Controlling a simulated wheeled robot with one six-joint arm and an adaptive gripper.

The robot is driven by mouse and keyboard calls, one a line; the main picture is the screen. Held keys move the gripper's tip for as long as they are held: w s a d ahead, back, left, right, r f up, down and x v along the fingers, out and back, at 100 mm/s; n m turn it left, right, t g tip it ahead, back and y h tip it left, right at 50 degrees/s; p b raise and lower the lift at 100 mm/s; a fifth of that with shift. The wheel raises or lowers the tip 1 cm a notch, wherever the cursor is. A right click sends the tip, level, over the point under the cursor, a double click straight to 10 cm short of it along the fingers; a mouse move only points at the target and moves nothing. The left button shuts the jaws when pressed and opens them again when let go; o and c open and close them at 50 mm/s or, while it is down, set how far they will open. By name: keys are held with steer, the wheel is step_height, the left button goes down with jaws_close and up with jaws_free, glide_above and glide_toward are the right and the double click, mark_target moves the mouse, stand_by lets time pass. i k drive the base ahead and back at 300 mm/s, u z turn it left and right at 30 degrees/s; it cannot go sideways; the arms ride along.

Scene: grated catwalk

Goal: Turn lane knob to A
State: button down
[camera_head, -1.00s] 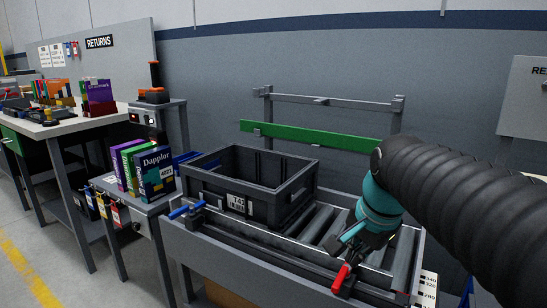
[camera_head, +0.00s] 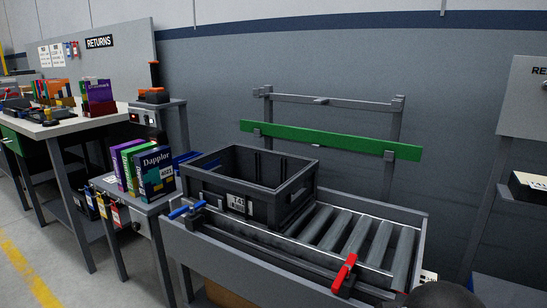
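I cannot make out a knob with a lane letter for certain. A small dark round fitting (camera_head: 136,226) sits on the front edge of the small side table, too small to read. A red handle (camera_head: 345,272) stands tilted on the near rail of the roller conveyor (camera_head: 310,262). A blue handle (camera_head: 187,210) is at the conveyor's left end. My gripper is out of view; only a dark part of my arm (camera_head: 442,295) shows at the bottom right.
A black crate (camera_head: 250,204) stands on the conveyor's left part; the rollers right of it are bare. Upright boxes (camera_head: 155,172) stand on the side table (camera_head: 158,206). A green bar (camera_head: 330,140) crosses the rack behind. Open floor lies at the left.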

mark_target(136, 226)
steer(key=u, duration=1.35)
steer(key=k, duration=0.35)
steer(key=z, duration=0.4)
steer(key=i, duration=0.8)
steer(key=u, duration=0.6)
steer(key=i, duration=0.5)
steer(key=u, duration=0.35)
